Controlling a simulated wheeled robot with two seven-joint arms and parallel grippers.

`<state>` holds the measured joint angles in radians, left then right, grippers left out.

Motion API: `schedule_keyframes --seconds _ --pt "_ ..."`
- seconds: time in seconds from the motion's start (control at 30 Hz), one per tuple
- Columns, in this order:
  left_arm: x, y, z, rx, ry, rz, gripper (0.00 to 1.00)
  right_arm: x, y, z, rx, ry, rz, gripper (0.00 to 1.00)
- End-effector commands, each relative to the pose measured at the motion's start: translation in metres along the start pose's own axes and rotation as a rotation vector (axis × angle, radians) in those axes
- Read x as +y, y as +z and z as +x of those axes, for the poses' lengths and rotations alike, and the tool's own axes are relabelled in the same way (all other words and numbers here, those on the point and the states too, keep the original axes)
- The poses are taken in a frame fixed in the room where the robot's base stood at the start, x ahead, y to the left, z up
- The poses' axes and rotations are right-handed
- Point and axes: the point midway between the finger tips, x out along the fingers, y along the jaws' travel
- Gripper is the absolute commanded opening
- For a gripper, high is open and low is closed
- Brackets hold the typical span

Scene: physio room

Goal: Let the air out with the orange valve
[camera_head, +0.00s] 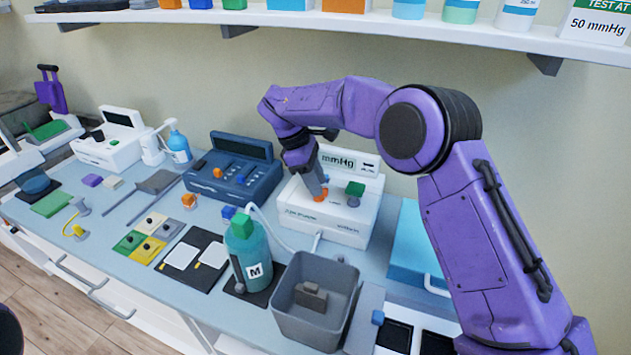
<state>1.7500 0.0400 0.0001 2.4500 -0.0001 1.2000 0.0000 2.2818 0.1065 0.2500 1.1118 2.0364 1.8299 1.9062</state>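A white pressure unit (328,222) with an "mmHg" display (339,159) stands at the back of the counter. The orange valve (321,195) is on its sloped top, partly hidden by my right gripper. My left gripper is not in view.
A grey bin (312,300) holding a grey object stands in front of the unit. A dark blue device (235,170) is to its left and a light blue box (409,245) to its right. A shelf (330,20) with bottles runs above.

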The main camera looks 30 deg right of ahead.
Motion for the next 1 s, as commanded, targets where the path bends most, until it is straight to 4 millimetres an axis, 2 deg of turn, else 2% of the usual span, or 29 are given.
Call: schedule_keyframes --seconds 0.1,0.33,0.43,0.47,0.77,1.0 --pt "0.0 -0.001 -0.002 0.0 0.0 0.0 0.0 0.0 0.0 0.007 0.001 0.0 0.0 0.36" --pt "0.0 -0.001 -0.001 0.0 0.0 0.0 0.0 0.0 -0.001 0.008 0.001 0.001 -0.001 0.36" --pt "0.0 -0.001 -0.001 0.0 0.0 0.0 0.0 0.0 -0.001 0.008 0.001 0.001 -0.001 0.04" --pt "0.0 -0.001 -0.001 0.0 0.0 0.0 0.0 0.0 -0.001 0.008 0.001 0.001 -0.001 0.0" --pt "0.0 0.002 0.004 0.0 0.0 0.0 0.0 0.0 -0.002 0.009 0.001 0.011 -0.024 0.0" --pt "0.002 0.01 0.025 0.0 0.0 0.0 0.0 -0.001 -0.003 0.012 0.002 0.058 -0.133 0.0"
